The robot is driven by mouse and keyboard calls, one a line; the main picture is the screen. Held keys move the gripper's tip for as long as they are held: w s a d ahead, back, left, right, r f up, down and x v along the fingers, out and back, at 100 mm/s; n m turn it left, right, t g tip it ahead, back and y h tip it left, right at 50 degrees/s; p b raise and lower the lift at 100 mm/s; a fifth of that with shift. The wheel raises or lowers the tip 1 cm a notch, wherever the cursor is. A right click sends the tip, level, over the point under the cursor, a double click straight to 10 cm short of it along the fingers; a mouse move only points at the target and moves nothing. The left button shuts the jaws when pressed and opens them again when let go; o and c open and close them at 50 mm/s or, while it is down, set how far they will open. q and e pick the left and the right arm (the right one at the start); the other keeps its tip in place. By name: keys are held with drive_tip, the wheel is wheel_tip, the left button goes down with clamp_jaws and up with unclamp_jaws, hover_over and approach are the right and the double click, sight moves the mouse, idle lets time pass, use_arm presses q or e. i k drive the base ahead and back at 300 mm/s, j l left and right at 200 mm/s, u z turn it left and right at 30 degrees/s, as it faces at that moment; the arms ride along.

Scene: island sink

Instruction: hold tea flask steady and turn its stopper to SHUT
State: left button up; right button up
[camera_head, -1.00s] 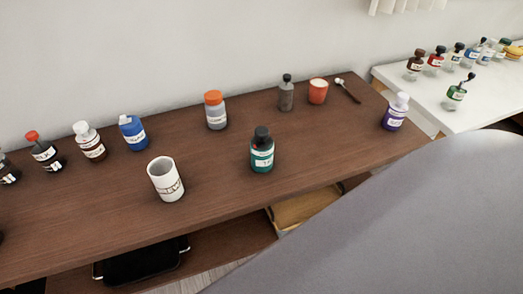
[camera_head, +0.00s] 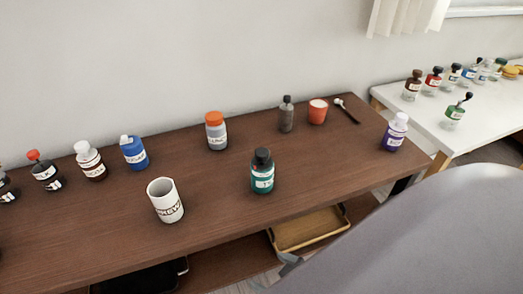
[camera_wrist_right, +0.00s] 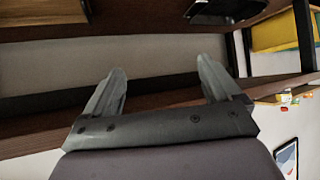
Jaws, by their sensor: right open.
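A teal flask (camera_head: 262,172) with a black stopper and white label stands upright near the front middle of the brown table. It is the likeliest tea flask, but its label is too small to read for certain. Several other stoppered bottles stand around it, so I cannot be sure. My right gripper (camera_wrist_right: 160,72) is open and empty in the right wrist view, below the tabletop near the shelf. In the head view my large grey arm part covers the lower right. It is apart from the flask. My left gripper is not in view.
A white mug (camera_head: 165,201) stands left of the teal flask, with an orange-capped bottle (camera_head: 216,131) behind. A purple bottle (camera_head: 395,132) stands at the right end. A red cup (camera_head: 317,112) and spoon (camera_head: 346,110) lie at the back. A yellow tray (camera_head: 308,229) sits below.

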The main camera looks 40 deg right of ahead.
sight(263, 161)
drive_tip(key=k+l+u, duration=0.15)
drive_tip(key=l, duration=0.25)
drive_tip(key=k+l+u, duration=0.1)
drive_tip(key=l, duration=0.35)
drive_tip(key=k+l+u, duration=0.15)
drive_tip(key=l, duration=0.25)
